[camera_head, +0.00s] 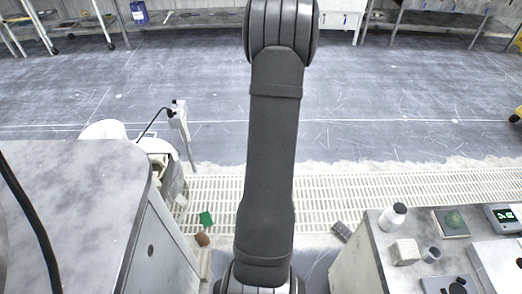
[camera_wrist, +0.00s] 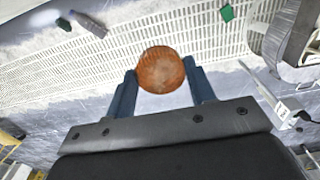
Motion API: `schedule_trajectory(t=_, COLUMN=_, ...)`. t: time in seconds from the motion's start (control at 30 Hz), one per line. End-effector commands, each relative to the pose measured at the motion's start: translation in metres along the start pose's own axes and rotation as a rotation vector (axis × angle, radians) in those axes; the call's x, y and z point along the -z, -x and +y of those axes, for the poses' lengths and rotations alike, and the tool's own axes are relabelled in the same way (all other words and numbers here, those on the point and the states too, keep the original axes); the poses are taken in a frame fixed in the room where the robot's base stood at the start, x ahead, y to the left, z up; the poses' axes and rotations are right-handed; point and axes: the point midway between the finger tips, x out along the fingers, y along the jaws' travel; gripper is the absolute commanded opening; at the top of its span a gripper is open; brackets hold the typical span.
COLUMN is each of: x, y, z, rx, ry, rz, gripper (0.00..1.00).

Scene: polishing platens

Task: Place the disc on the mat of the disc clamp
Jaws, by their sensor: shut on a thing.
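In the wrist view my gripper (camera_wrist: 161,70) is shut on a round, orange-brown disc (camera_wrist: 161,72). The disc sits between the two dark blue fingers, near their tips, with its mottled flat face toward the camera. It is held above the floor, with white grating behind it. In the head view only my dark arm shows, and neither the gripper nor the disc can be seen. I cannot make out the disc clamp or its mat for certain in either view.
A grey bench (camera_head: 372,250) at right holds a white bottle (camera_head: 392,217), a white box (camera_head: 405,251), a square board with a green round (camera_head: 452,222) and a device with a display (camera_head: 505,217). A grey-topped cabinet (camera_head: 75,215) stands at left. White grating (camera_head: 390,190) lies between.

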Motion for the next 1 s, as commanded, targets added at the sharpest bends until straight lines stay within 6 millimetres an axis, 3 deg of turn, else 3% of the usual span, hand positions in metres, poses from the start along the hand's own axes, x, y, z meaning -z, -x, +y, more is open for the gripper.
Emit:
schedule_trajectory(t=0.03, x=-0.001, y=0.005, z=0.023, rx=-0.001, ry=-0.007, rz=0.003, gripper=0.21)
schedule_trajectory(t=0.1, x=-0.005, y=0.011, z=0.051, rx=-0.001, ry=-0.001, rz=0.003, gripper=0.21)
schedule_trajectory(t=0.47, x=-0.048, y=0.043, z=0.186, rx=-0.001, ry=0.023, rz=0.001, gripper=0.21)
schedule_trajectory(t=0.77, x=-0.112, y=0.07, z=0.289, rx=-0.002, ry=0.011, rz=0.002, gripper=0.21)
schedule_trajectory(t=1.0, x=-0.182, y=0.085, z=0.358, rx=-0.001, ry=-0.09, rz=0.001, gripper=0.21)
